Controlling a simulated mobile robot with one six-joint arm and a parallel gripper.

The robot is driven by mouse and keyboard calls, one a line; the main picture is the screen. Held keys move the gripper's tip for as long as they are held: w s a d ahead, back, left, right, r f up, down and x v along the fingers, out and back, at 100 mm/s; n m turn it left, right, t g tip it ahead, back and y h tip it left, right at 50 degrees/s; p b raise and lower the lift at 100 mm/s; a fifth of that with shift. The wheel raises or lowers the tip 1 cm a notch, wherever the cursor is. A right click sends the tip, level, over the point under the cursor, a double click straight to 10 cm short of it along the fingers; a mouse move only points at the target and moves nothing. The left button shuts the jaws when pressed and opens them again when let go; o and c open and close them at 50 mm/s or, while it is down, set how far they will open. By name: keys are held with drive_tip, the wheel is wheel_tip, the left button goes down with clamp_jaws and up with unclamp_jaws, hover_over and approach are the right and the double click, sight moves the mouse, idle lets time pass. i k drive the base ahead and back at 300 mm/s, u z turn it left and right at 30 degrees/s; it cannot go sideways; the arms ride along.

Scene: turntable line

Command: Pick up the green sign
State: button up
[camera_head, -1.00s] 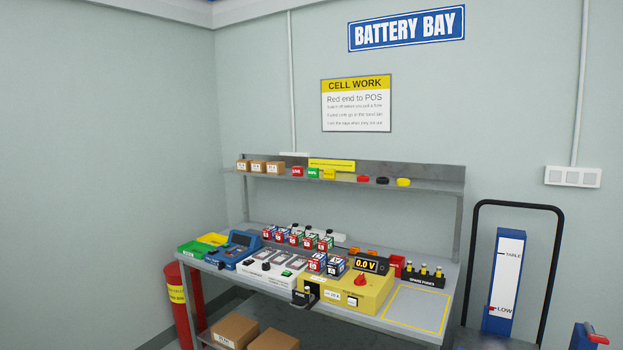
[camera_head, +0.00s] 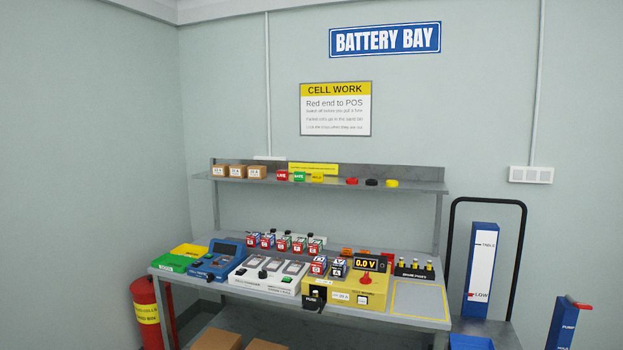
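The green sign (camera_head: 299,176) is a small block with white lettering. It stands on the upper shelf (camera_head: 405,186) of the workbench, between a red sign (camera_head: 282,175) and a yellow sign (camera_head: 317,178). The three stand close side by side, in front of a yellow label strip on the shelf's back. My gripper is not in view, so its state does not show.
Small cardboard boxes (camera_head: 236,171) sit left of the signs, and red, black and yellow round pieces (camera_head: 371,183) to the right. Below, the bench holds a yellow tester (camera_head: 345,291), battery cells and trays. A cart (camera_head: 484,270) stands right, a red cylinder (camera_head: 146,312) left.

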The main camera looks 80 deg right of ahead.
sight(299, 177)
drive_tip(key=z, duration=0.35)
drive_tip(key=i, duration=0.6)
drive_tip(key=z, duration=1.1)
drive_tip(key=i, duration=0.95)
drive_tip(key=z, duration=0.55)
